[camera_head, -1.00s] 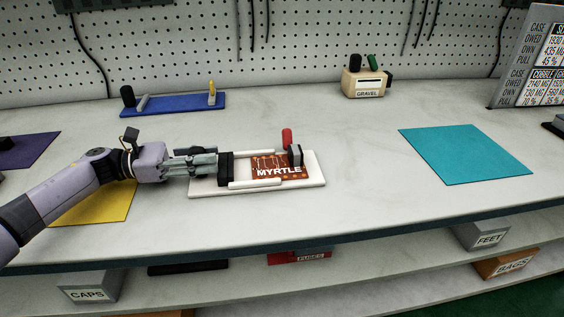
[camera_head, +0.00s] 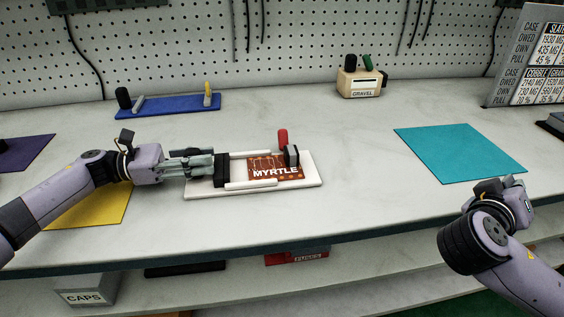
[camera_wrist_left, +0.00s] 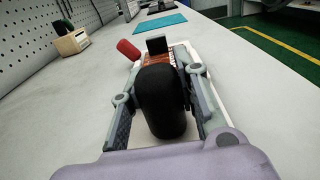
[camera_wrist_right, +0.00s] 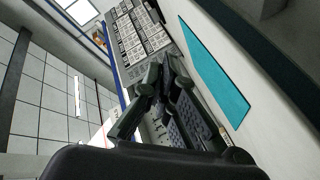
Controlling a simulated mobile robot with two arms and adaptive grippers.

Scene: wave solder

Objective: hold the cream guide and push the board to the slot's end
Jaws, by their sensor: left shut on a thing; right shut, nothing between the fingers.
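The cream guide (camera_head: 202,190) lies flat on the bench, with two rails along its slot. The brown board (camera_head: 262,168) marked MYRTLE sits between the rails toward the guide's right end. A dark block with a grey face (camera_head: 291,156) and a red handle (camera_head: 283,137) stand at that end. My left gripper (camera_head: 217,168) is shut on the black grip (camera_wrist_left: 160,100) at the guide's left end. My right gripper (camera_wrist_right: 175,95) is shut and empty. In the head view my right arm is over the bench's front right edge, its fingertips hard to make out.
A teal mat (camera_head: 460,152) lies at the right, a yellow mat (camera_head: 88,206) under my left arm. A blue fixture (camera_head: 172,106) and a GRAVEL box (camera_head: 360,84) stand at the back. The bench is clear between the guide and the teal mat.

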